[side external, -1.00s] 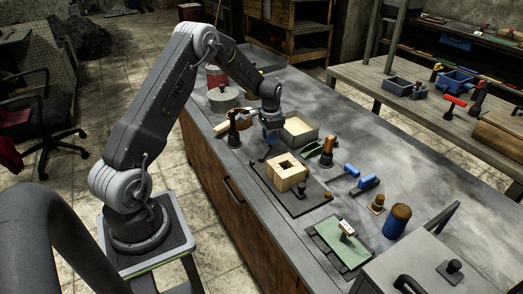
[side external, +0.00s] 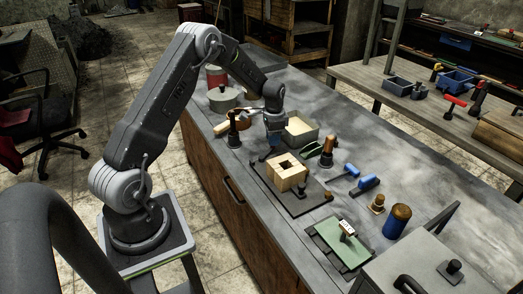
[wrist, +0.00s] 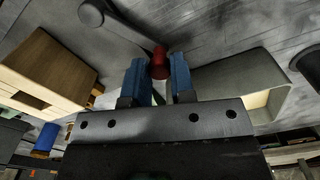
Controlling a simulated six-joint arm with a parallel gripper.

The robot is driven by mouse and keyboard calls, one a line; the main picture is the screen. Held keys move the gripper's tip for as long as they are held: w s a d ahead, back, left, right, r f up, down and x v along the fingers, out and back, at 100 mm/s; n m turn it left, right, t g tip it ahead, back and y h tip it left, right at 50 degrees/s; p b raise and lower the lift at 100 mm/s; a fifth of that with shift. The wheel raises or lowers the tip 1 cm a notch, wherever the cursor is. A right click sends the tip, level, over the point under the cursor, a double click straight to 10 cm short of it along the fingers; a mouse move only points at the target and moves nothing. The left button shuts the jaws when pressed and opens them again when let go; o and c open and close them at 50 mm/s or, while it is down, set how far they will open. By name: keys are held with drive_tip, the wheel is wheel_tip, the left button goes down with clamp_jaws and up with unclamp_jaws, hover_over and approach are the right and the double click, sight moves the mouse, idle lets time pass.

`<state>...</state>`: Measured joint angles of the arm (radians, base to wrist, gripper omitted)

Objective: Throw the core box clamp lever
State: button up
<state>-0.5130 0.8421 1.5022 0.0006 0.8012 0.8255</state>
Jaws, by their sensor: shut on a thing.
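The wooden core box (side external: 287,172), a pale block with a square opening in its top, sits on a dark base plate (side external: 302,207) on the bench. It also shows at the left of the wrist view (wrist: 45,68). The clamp lever (wrist: 125,30) is a grey bar running from a round pivot to a red knob (wrist: 160,62). My gripper (wrist: 157,72) has blue fingers and is shut on the red knob, one finger on each side. In the side view my gripper (side external: 274,139) is low, just behind the core box; there it hides the knob.
A beige open tray (side external: 300,131) stands close behind and right of my gripper. A dark tool with a wooden handle (side external: 233,130) stands to the left, and an orange-topped one (side external: 328,150) to the right. Blue-handled tools (side external: 366,183) lie right of the core box.

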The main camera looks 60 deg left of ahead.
drive_tip(key=shift+w+r, duration=0.1)
drive_tip(key=shift+w, duration=0.15)
drive_tip(key=shift+w+d+m, duration=0.1)
drive_tip(key=shift+d+m, duration=0.15)
drive_tip(key=shift+m, duration=0.25)
drive_tip(key=shift+w+d+m, duration=0.15)
drive_tip(key=shift+d+m, duration=0.1)
drive_tip(key=shift+m, duration=0.25)
drive_tip(key=shift+d, duration=0.15)
drive_tip(key=shift+w+d+m, duration=0.1)
drive_tip(key=shift+d+m, duration=0.05)
drive_tip(key=shift+m, duration=0.35)
drive_tip(key=shift+d, duration=0.1)
